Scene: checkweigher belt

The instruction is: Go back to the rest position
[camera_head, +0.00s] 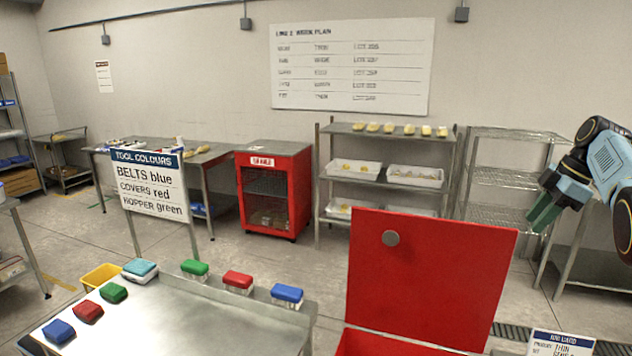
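My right gripper (540,212) is raised in the air at the right side of the head view. Its arm comes in from the right edge, light blue and black. Its green finger ends point down and to the left. They look close together, and I cannot tell whether they are open or shut. Nothing clearly separate shows between them. The gripper is apart from the bench and from the red lid. My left gripper is not in view.
A steel bench (200,318) at front left bears several blue, red, green and teal-topped blocks. A yellow bin (101,277) is beside it. A raised red lid (430,275) stands at front centre. A wire rack (505,178) and a low table (590,262) are behind my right gripper.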

